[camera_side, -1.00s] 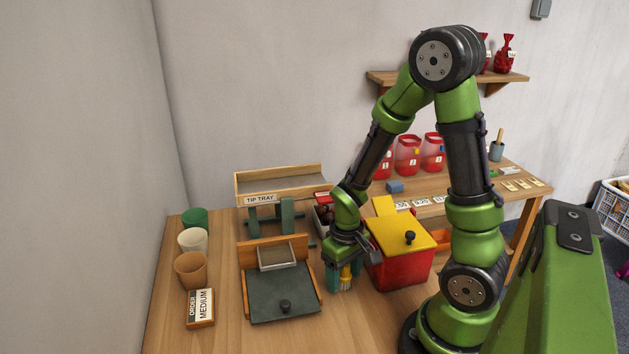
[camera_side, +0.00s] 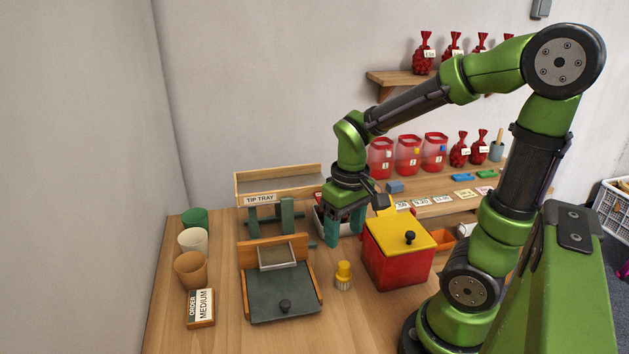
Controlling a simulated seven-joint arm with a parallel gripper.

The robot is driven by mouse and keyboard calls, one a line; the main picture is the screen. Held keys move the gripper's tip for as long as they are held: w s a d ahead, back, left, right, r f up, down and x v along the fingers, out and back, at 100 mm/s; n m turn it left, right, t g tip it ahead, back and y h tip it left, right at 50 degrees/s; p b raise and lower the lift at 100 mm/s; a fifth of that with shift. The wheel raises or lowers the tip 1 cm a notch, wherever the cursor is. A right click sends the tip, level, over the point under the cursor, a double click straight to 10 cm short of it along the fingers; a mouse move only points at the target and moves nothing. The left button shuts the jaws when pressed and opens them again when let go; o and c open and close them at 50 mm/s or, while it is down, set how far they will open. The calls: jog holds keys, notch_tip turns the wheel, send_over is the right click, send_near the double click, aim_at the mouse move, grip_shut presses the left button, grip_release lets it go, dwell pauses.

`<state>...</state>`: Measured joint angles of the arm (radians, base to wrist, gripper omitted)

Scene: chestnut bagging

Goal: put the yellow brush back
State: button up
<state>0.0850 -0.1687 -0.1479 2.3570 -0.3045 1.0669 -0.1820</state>
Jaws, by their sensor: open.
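The yellow brush (camera_side: 343,275) stands upright on the table, with its pale bristle end down. It is between the dark green sloped board (camera_side: 283,292) and the red box with a yellow lid (camera_side: 398,262). My gripper (camera_side: 345,228) is open and empty, pointing down. It is above and behind the brush, clear of it, near the back of the red box. The grey tray behind my gripper is partly hidden by the fingers.
The tip tray (camera_side: 280,183) stands on green legs at the back. Three cups, green (camera_side: 195,218), cream (camera_side: 193,241) and tan (camera_side: 191,270), line the left side beside the order sign (camera_side: 200,308). Bare table lies in front of the brush.

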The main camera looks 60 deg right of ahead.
jog(key=a+r+t+y, duration=0.2)
jog(key=a+r+t, duration=0.4)
jog(key=a+r, duration=0.3)
jog(key=shift+s+r+t, duration=0.4)
jog(key=shift+s+r, duration=0.05)
jog(key=shift+r, duration=0.35)
jog(key=shift+a, duration=0.1)
